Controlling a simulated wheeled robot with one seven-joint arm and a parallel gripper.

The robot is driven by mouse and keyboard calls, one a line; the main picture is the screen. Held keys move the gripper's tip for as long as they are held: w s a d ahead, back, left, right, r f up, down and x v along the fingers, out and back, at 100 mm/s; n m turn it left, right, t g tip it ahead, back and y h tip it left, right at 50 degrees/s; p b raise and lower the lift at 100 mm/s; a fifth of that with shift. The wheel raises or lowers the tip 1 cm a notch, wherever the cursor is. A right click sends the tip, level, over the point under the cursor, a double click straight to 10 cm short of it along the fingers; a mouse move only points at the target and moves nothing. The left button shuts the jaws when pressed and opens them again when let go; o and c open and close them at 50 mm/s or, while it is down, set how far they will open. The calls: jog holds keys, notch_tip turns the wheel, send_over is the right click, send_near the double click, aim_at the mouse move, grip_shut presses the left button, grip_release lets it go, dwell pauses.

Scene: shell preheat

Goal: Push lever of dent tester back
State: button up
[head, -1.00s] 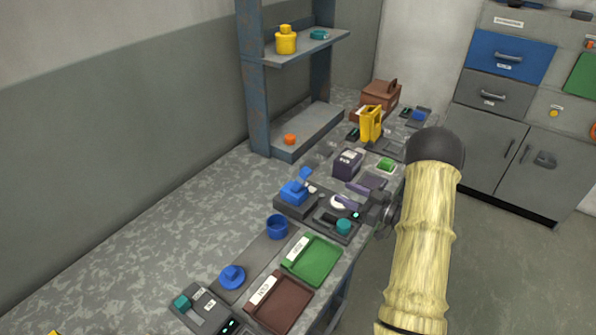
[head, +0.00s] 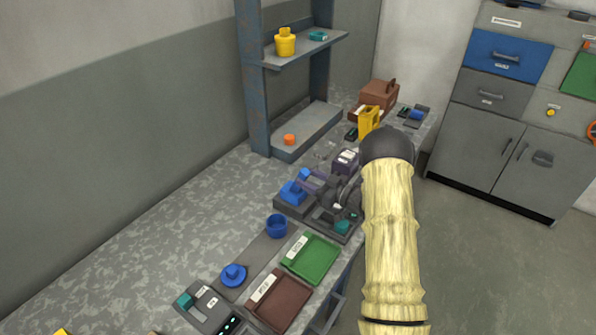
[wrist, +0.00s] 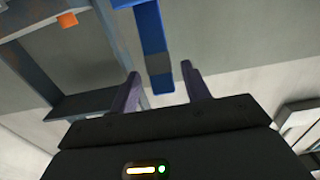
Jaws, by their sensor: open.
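The dent tester, as I take it, is a blue block (head: 293,192) on a dark base on the bench in the head view. Its blue lever (head: 305,174) rises behind the block. In the wrist view the lever (wrist: 156,50) appears as a long blue bar between my two purple fingers. My gripper (wrist: 160,76) is open, one finger on each side of the bar with visible gaps. In the head view my gripper (head: 312,181) is beside the lever, and my wrist hides part of the dark base. Contact cannot be told.
A blue cup (head: 277,226), green tray (head: 312,258) and brown tray (head: 279,300) lie nearer on the bench. A teal knob (head: 342,227) sits close to my wrist. Behind are a purple box (head: 346,160) and yellow frame (head: 369,121). A shelf post (head: 252,80) stands behind left.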

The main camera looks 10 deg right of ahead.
jog(key=x, duration=0.5)
jog(key=shift+a+p, duration=0.1)
jog(key=shift+p, duration=0.3)
jog(key=shift+c, duration=0.2)
